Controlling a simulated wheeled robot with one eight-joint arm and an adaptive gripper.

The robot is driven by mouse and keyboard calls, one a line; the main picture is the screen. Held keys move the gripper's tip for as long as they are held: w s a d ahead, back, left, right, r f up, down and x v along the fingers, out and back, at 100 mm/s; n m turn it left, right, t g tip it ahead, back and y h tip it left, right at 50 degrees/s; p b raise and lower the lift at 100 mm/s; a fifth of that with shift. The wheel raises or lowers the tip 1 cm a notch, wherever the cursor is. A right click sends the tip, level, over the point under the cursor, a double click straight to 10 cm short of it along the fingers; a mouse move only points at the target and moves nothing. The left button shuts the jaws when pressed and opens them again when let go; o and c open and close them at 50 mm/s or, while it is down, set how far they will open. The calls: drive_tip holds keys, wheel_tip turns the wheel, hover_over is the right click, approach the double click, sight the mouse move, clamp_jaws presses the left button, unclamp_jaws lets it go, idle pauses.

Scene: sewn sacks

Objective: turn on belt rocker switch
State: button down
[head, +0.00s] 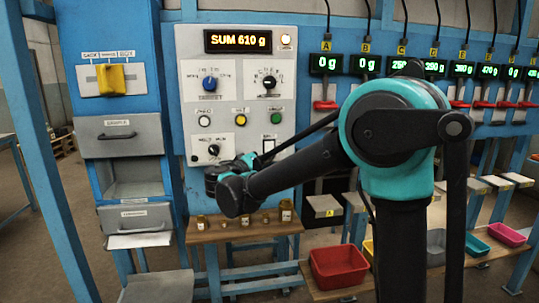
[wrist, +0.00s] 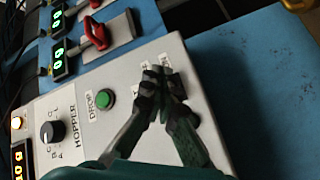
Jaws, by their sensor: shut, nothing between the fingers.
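The grey control panel (head: 240,75) stands ahead of me, under a display reading "SUM 610 g". In the head view, my wrist is just below the switch.
The hopper knob (head: 269,83) and another blue knob (head: 210,83) sit higher on the panel. A yellow switch (head: 110,78) is at left. A wooden shelf (head: 240,228) with small jars is below. Red levers (wrist: 97,32) stand beside the panel.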

drive_tip(key=shift+w+a+f, duration=0.1)
drive_tip(key=shift+w+a, duration=0.15)
drive_tip(key=shift+w, duration=0.65)
drive_tip(key=shift+w, duration=0.2)
idle(0.7)
drive_tip(key=shift+w+a, duration=0.1)
drive_tip(key=shift+w, duration=0.1)
drive_tip(key=shift+w+a+f, duration=0.1)
drive_tip(key=shift+w, duration=0.2)
idle(0.7)
drive_tip(key=shift+s, duration=0.15)
drive_tip(key=shift+s+d, duration=0.2)
drive_tip(key=shift+s, duration=0.4)
drive_tip(key=s, duration=0.1)
drive_tip(key=s+d, duration=0.1)
drive_tip(key=s, duration=0.2)
drive_tip(key=shift+s+d+r, duration=0.2)
drive_tip(key=shift+s+r, duration=0.2)
